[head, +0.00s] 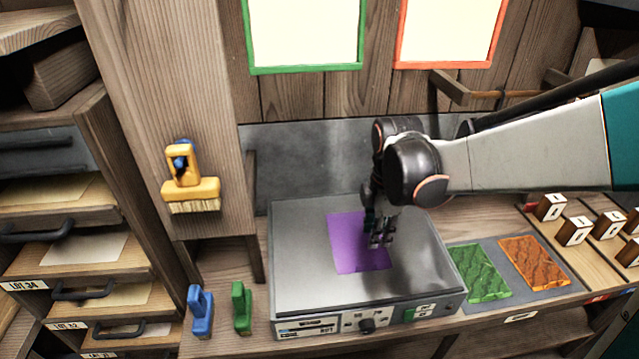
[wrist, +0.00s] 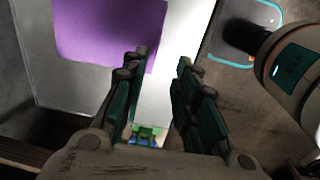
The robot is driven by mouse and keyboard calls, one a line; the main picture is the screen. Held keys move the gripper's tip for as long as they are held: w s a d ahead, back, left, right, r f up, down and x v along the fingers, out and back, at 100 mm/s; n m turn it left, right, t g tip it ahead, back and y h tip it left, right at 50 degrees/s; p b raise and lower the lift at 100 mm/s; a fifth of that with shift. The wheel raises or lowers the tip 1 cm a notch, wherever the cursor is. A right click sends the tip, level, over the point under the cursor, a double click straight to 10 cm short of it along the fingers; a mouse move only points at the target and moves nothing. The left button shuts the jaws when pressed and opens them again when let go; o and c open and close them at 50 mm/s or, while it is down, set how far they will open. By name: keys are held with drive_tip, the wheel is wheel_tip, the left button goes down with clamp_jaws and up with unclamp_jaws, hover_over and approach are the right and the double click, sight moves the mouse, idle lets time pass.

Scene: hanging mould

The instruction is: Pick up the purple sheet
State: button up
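The purple sheet (head: 347,248) lies flat on the grey metal top of a box-like device (head: 297,285). My gripper (head: 381,238) is over the right part of the sheet in the head view and hides some of it. In the wrist view the sheet (wrist: 105,28) is at the upper left. My gripper (wrist: 163,62) shows there with its two fingers apart and nothing between them. The left fingertip overlaps the sheet's edge in the picture. I cannot tell whether the fingers touch the sheet or the metal.
Green (head: 478,273) and orange (head: 534,260) textured sheets lie on a grey mat to the right. A blue tool (head: 200,308) and a green tool (head: 242,305) stand left of the device. A yellow brush (head: 190,185) hangs on the post. Small numbered blocks (head: 574,231) sit far right.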

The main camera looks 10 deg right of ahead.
drive_tip(key=f, duration=0.2)
drive_tip(key=f+b, duration=0.1)
drive_tip(key=f, duration=0.2)
drive_tip(key=f+b, duration=0.1)
drive_tip(key=f, duration=0.2)
drive_tip(key=shift+w+f, duration=0.2)
drive_tip(key=shift+w, duration=0.1)
drive_tip(key=shift+w+a+f+b, duration=0.15)
drive_tip(key=shift+f+b, duration=0.5)
drive_tip(key=shift+f, duration=0.7)
drive_tip(key=shift+w+a+f+b, duration=0.15)
drive_tip(key=shift+f+b, duration=0.5)
drive_tip(key=shift+f, duration=0.65)
drive_tip(key=shift+c, duration=0.4)
clamp_jaws()
